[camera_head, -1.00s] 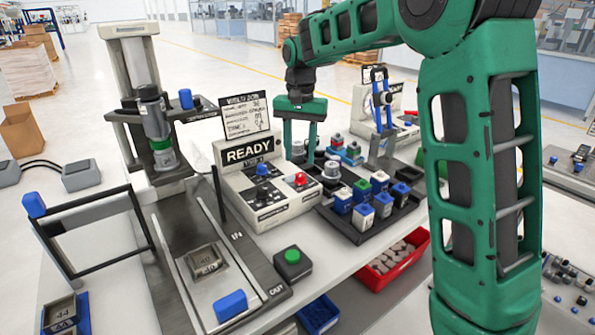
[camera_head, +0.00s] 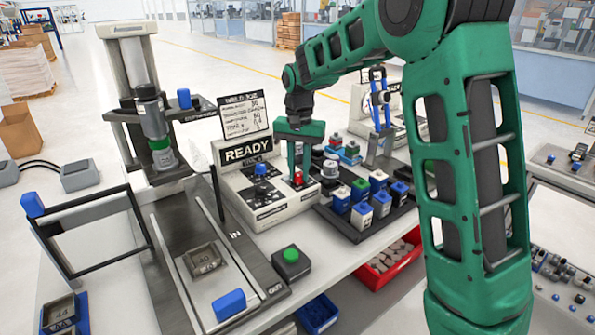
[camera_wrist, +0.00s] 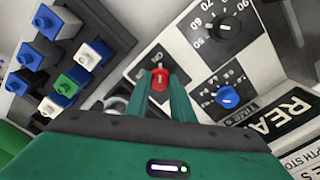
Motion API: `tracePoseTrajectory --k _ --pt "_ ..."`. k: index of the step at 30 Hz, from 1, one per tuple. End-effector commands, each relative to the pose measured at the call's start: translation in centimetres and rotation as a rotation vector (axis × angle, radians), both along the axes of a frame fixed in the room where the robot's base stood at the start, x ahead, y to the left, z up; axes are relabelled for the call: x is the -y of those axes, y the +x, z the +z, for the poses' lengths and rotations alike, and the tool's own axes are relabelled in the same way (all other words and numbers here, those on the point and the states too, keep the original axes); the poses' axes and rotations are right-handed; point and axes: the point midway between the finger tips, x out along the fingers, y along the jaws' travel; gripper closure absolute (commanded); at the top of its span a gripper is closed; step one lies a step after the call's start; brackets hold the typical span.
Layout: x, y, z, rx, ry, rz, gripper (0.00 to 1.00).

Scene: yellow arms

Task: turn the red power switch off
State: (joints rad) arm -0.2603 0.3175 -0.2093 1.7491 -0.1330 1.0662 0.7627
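The red power switch (camera_head: 298,178) is a small red knob on the sloped top of the white control box (camera_head: 262,207), right of a blue knob (camera_head: 260,170). My gripper (camera_head: 299,176) points down over it, its fingertips at the knob. In the wrist view the red switch (camera_wrist: 160,78) shows between the ends of my two green fingers (camera_wrist: 162,86), on a dark plate with white marks. The fingers stand close together on either side of it. Whether they touch it I cannot tell. The plate's lettering is partly hidden by the fingers.
A dark tray (camera_head: 358,232) of blue, white and green blocks is close on the right. A round grey part (camera_head: 330,169) stands beside my gripper. A green button (camera_head: 291,256) is in front.

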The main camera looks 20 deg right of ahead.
Motion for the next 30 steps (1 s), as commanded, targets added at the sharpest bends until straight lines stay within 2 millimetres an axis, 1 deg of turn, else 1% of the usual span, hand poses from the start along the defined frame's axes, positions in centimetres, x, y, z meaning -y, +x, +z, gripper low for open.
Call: tracePoseTrajectory --k 8,14,20,30 --pt "-0.07 0.06 0.06 0.002 0.001 0.029 1.0" --pt "-0.06 0.05 0.09 0.003 0.002 0.121 1.0" --pt "-0.03 0.05 0.1 0.003 0.002 0.282 1.0" --pt "0.08 0.07 0.12 0.004 0.001 0.604 1.0"
